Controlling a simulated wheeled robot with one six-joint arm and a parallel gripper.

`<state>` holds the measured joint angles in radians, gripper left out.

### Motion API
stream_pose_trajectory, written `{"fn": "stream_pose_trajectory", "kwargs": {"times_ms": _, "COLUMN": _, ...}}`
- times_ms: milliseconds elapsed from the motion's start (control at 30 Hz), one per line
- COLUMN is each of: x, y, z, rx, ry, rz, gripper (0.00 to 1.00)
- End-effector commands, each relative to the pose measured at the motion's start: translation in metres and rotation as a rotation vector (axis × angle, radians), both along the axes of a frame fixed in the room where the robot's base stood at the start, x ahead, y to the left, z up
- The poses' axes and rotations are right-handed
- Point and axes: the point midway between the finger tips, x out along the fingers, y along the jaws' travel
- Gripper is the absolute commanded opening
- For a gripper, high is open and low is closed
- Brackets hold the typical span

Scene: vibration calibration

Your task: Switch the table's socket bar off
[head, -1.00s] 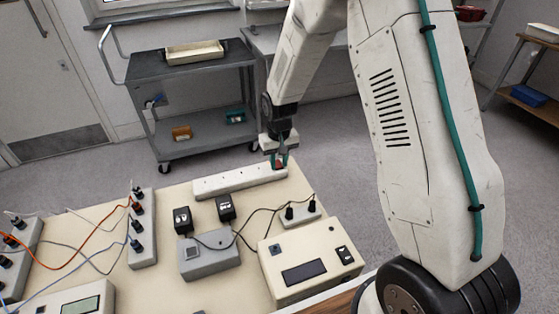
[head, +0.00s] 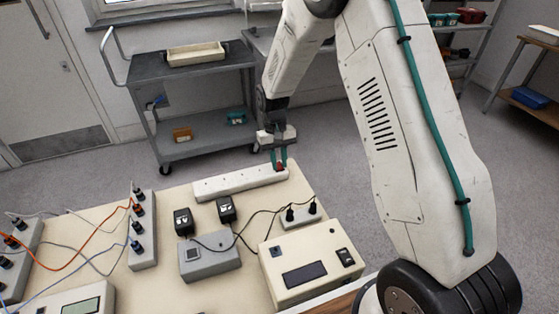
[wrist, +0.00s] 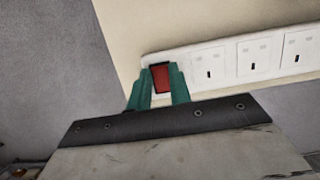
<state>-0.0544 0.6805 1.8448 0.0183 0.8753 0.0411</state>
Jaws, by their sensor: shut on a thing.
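The socket bar (head: 235,182) is a long white strip lying along the far edge of the table (head: 165,225). In the wrist view the bar (wrist: 215,62) shows a row of sockets and a red rocker switch (wrist: 161,77) at its left end. My gripper (head: 279,163) is at the right end of the bar in the head view. Its green fingers (wrist: 160,88) stand on either side of the red switch and are shut on it. Which way the rocker is tipped, I cannot tell.
A grey adapter box (head: 210,260), a cream box with a dark display (head: 304,274), black plugs and loose cables lie nearer on the table. A second strip with plugs (head: 143,240) stands at the left. A grey trolley (head: 190,100) is beyond the table.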

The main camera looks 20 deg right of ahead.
Motion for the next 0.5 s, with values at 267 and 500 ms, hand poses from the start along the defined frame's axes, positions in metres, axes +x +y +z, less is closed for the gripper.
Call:
{"fn": "stream_pose_trajectory", "kwargs": {"times_ms": 267, "x": 0.0, "y": 0.0, "z": 0.0, "rx": 0.0, "ry": 0.0, "rz": 0.0, "gripper": 0.42}}
{"fn": "stream_pose_trajectory", "kwargs": {"times_ms": 500, "x": 0.003, "y": 0.0, "z": 0.011, "rx": 0.0, "ry": -0.002, "rz": 0.0, "gripper": 0.42}}
